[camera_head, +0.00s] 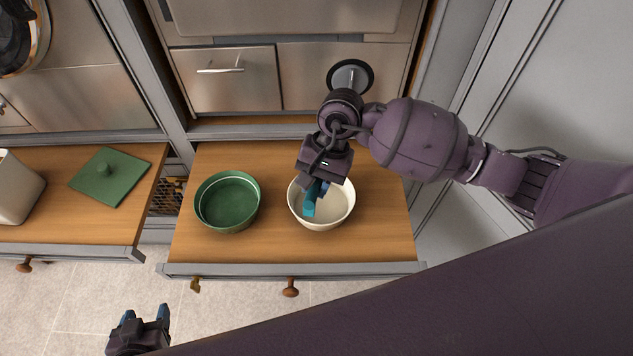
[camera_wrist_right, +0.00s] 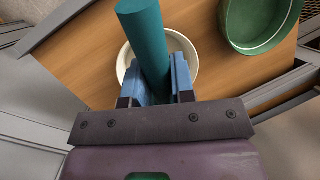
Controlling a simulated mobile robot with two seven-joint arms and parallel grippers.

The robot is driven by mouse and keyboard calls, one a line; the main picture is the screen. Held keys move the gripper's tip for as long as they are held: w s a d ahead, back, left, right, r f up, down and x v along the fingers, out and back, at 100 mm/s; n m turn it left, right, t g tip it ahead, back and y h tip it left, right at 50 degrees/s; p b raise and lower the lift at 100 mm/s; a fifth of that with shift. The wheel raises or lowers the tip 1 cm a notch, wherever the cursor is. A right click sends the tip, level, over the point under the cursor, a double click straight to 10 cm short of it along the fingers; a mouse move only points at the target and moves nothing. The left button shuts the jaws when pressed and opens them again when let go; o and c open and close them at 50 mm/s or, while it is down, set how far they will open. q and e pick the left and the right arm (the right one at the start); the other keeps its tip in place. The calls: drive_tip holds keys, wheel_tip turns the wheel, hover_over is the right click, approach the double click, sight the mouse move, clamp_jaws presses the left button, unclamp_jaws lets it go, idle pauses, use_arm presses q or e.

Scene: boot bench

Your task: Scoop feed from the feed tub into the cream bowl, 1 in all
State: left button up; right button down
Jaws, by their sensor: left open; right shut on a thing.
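The cream bowl (camera_head: 340,218) stands on the wooden drawer, right of a green bowl. My right gripper (camera_head: 314,189) is above the cream bowl, shut on a teal scoop (camera_head: 309,206). In the right wrist view the scoop's thick round handle (camera_wrist_right: 146,45) sits between the blue fingers, with the cream bowl's rim (camera_wrist_right: 190,48) behind it. The scoop's cup is not clearly seen, and I cannot tell if it holds feed. An off-white tub (camera_head: 18,190), likely the feed tub, is cut off at the left edge; its contents are hidden. My left gripper (camera_head: 144,313) is open and empty, low at the left.
The green bowl (camera_head: 228,203) looks empty and also shows in the right wrist view (camera_wrist_right: 255,20). A square green lid (camera_head: 112,178) with a knob lies on the left drawer. Steel drawer fronts (camera_head: 235,80) stand behind. A gap separates the two drawers.

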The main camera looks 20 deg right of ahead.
drive_tip(key=shift+s+d+f+t+y+b, duration=0.1)
drive_tip(key=shift+f+t+y+b, duration=0.3)
drive_tip(key=shift+y, duration=0.15)
drive_tip(key=shift+s+d+f+t+y+b, duration=0.1)
drive_tip(key=shift+f+t+y+b, duration=0.25)
drive_tip(key=shift+y, duration=0.2)
use_arm(q)
wheel_tip(320, 180, down, 15)
drive_tip(key=g+b, duration=0.1)
drive_tip(key=b, duration=1.4)
drive_tip(key=shift+d+m+g, duration=0.3)
use_arm(e)
drive_tip(key=shift+s+d+f+m+t+y, duration=0.15)
drive_tip(key=shift+f+m+t+y, duration=0.3)
drive_tip(key=shift+t+y, duration=0.95)
drive_tip(key=shift+s+d+f+m+t+y, duration=0.15)
drive_tip(key=shift+f+m+t+y, duration=0.25)
drive_tip(key=shift+t+y, duration=1)
drive_tip(key=shift+s+d+f+m+t+y, duration=0.15)
drive_tip(key=shift+f+m+t+y, duration=0.3)
drive_tip(key=shift+t+y, duration=0.95)
